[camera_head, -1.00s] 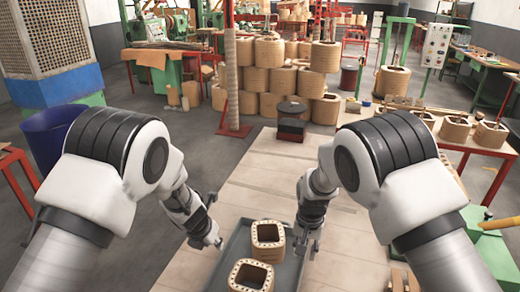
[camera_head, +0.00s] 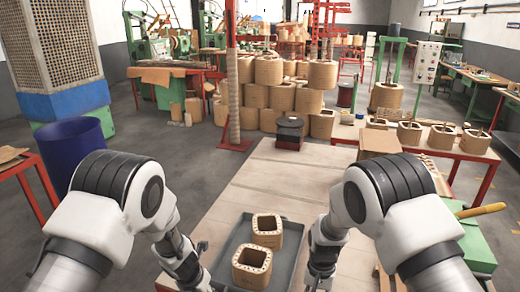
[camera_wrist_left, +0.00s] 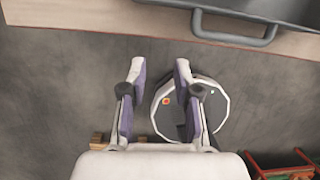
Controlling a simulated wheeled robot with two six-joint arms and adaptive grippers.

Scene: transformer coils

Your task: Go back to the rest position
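Two square, hollow wooden coils, a farther one (camera_head: 267,232) and a nearer one (camera_head: 252,267), stand side by side in a grey tray (camera_head: 288,262) on the wooden platform. My left gripper (camera_wrist_left: 158,85) has its fingers apart with nothing between them. In the head view it is low, just left of the tray. In the left wrist view it is over the grey floor, beside the platform edge, with a tray handle (camera_wrist_left: 235,38) at upper right. My right gripper (camera_head: 318,282) hangs just right of the tray, partly cut off at the bottom edge; its fingers are not clear.
A blue bin (camera_head: 72,148) stands at left. A dark round stool-like object (camera_head: 290,130) is at the platform's far end. A red bench (camera_head: 445,152) with several coils and a cardboard box (camera_head: 380,142) are at right. The platform's middle (camera_head: 262,185) is clear.

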